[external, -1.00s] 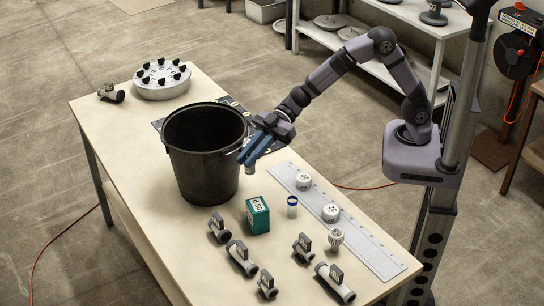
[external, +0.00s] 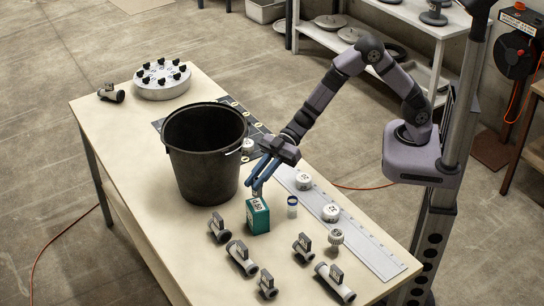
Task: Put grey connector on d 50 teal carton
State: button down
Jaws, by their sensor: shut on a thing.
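The teal carton (external: 258,220), with a white "d 50" label on its top, stands on the table in front of the black bucket. My gripper (external: 257,189) is just above the carton's top, its blue fingers pointing down. It is shut on a small grey piece, the grey connector, which is mostly hidden between the fingertips. I cannot tell whether the piece touches the carton.
The tall black bucket (external: 204,155) stands close left of my gripper. Several grey valves lie in front. White caps stand along a pale strip (external: 345,223). A dark mat lies behind the bucket.

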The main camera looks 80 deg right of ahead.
jog(key=shift+f, duration=2.1)
jog(key=shift+f, duration=0.1)
jog(key=c, duration=1.7)
grip_release()
jog(key=shift+r, duration=0.2)
jog(key=shift+s+d, duration=0.1)
jog(key=shift+d, duration=0.2)
jog(key=b+v, duration=0.1)
jog(key=v, duration=1)
jog(key=shift+s+d+r, duration=0.1)
